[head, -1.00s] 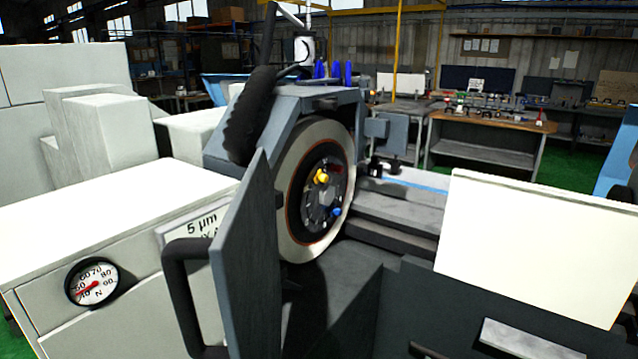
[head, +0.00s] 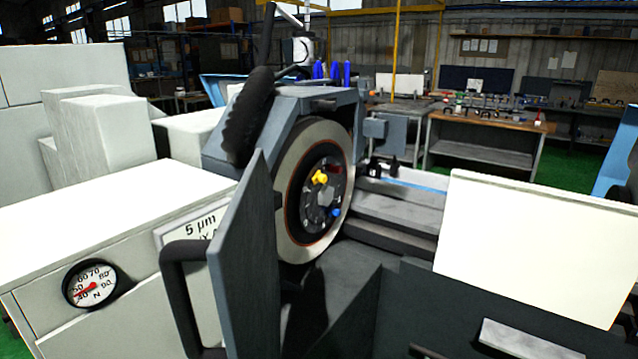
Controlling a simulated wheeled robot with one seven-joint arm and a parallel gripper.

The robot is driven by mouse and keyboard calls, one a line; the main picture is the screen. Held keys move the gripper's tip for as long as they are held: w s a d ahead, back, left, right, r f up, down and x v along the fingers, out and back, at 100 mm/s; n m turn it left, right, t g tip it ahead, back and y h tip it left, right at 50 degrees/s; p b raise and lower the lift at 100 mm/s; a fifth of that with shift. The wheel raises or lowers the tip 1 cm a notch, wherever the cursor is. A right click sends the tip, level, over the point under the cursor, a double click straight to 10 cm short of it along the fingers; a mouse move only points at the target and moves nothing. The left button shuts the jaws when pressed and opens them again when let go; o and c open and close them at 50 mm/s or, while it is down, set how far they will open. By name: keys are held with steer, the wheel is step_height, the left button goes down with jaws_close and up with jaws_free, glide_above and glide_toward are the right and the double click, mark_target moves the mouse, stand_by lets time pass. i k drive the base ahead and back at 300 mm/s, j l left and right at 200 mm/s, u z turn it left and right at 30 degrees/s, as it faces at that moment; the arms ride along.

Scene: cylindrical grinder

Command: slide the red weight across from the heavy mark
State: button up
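The grinding wheel (head: 290,228) stands upright inside its grey guard (head: 228,142), in the middle of the head view. Its dark round flange (head: 324,197) faces right. A yellow weight (head: 319,178) sits on the flange's upper part, and a blue weight (head: 336,213) sits at its lower right. A small dark red patch near the flange's upper right may be the red weight, but it is too small to be sure. I cannot make out a heavy mark. My gripper is not in view.
An open grey door with a black handle (head: 180,290) stands left of the wheel and hides part of its left side. A white panel (head: 540,240) stands at the right. A dial gauge (head: 90,284) is at the lower left. The space before the flange looks clear.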

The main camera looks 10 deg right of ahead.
mark_target(334, 169)
steer(key=i+l, duration=0.2)
steer(key=i, duration=0.15)
steer(key=i+l, duration=0.2)
steer(key=i, duration=0.15)
steer(key=i+l, duration=0.2)
steer(key=i, duration=0.2)
